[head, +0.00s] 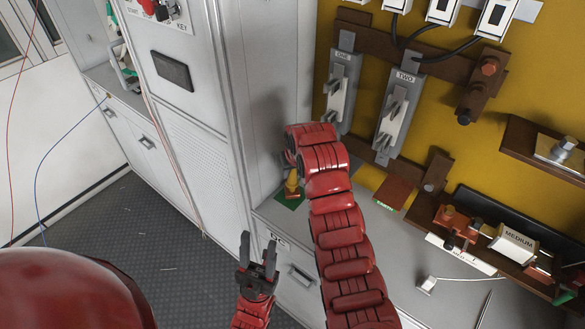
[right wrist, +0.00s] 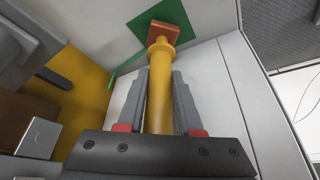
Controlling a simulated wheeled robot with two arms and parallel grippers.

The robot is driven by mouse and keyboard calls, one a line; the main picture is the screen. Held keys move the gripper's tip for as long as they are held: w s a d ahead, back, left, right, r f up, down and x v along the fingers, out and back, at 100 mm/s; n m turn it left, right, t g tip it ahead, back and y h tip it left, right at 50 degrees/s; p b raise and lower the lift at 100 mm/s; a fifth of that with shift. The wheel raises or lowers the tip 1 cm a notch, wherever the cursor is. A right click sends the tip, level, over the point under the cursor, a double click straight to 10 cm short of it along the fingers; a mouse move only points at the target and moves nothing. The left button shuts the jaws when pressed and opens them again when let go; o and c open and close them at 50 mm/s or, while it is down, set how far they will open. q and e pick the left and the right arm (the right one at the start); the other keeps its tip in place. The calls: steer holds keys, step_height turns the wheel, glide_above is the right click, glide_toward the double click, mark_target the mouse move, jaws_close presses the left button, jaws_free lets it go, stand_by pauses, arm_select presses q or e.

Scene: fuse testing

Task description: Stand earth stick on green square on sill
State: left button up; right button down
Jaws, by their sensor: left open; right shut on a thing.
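The earth stick has a yellow shaft (right wrist: 159,95) and an orange-brown block (right wrist: 152,32) at its far end. My right gripper (right wrist: 157,78) is shut on the shaft. The block lies over the green square (right wrist: 180,14); whether it touches cannot be told for certain. My left gripper (head: 258,256) is open and empty, low in front of the cabinet.
A yellow panel holds fuse units labelled ONE (head: 341,85) and TWO (head: 398,115). A brown tray with a MEDIUM block (head: 513,246) stands at the right. A tall grey cabinet (head: 190,90) stands left of the sill. The sill's front middle is mostly clear.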

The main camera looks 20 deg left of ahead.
steer(key=shift+f, duration=0.45)
stand_by(0.7)
jaws_free()
stand_by(0.6)
steer(key=shift+b, duration=0.3)
steer(key=shift+s+d+r, duration=0.15)
steer(key=shift+r, duration=0.4)
steer(key=shift+b+v, duration=0.85)
steer(key=shift+v, duration=1.55)
